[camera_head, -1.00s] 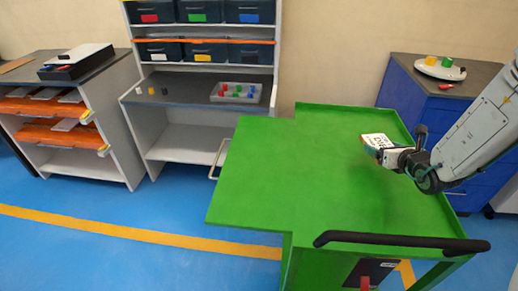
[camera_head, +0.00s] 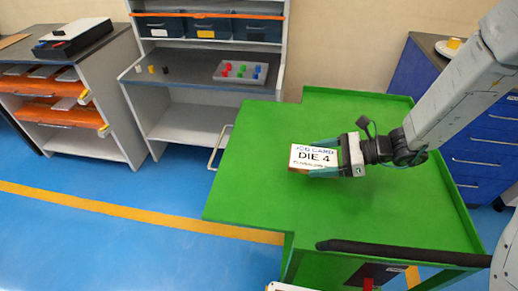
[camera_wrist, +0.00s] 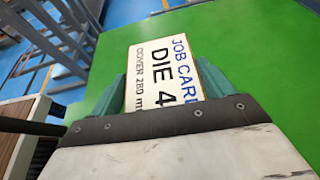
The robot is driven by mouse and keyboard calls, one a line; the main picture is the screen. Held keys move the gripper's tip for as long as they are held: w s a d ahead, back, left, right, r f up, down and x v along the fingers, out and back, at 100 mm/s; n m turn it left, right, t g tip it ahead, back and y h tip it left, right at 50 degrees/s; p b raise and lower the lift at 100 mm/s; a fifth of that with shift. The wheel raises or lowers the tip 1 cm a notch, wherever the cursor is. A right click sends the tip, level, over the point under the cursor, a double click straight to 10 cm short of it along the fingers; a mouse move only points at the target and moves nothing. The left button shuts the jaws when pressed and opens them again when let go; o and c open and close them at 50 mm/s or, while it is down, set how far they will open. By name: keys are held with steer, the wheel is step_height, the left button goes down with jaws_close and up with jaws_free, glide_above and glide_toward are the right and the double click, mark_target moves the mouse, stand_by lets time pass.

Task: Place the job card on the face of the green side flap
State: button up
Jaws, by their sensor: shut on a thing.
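The job card (camera_head: 314,157), white with "JOB CARD DIE 4" in print, is held between the fingers of my gripper (camera_head: 338,160) above the green top of the cart. In the wrist view the card (camera_wrist: 165,75) sits between two teal fingers (camera_wrist: 160,85), its lower part covered by the gripper body. The green side flap (camera_head: 238,195) appears to be the part of the green surface jutting out to the left, level with the top. Its face looks bare. The card is apart from it, to its upper right.
A black handle bar (camera_head: 400,252) runs along the cart's front edge. A pale handle (camera_head: 220,147) is at its left. Behind stands a grey workbench with a tray of coloured pieces (camera_head: 241,72); a blue cabinet (camera_head: 480,140) is at right. The green top around the card looks clear.

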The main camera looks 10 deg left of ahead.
glide_above(259, 171)
steer(key=shift+a+f+g, duration=0.1)
steer(key=shift+f+g, duration=0.2)
steer(key=shift+f, duration=2.2)
steer(key=shift+f, duration=0.15)
steer(key=o, duration=1)
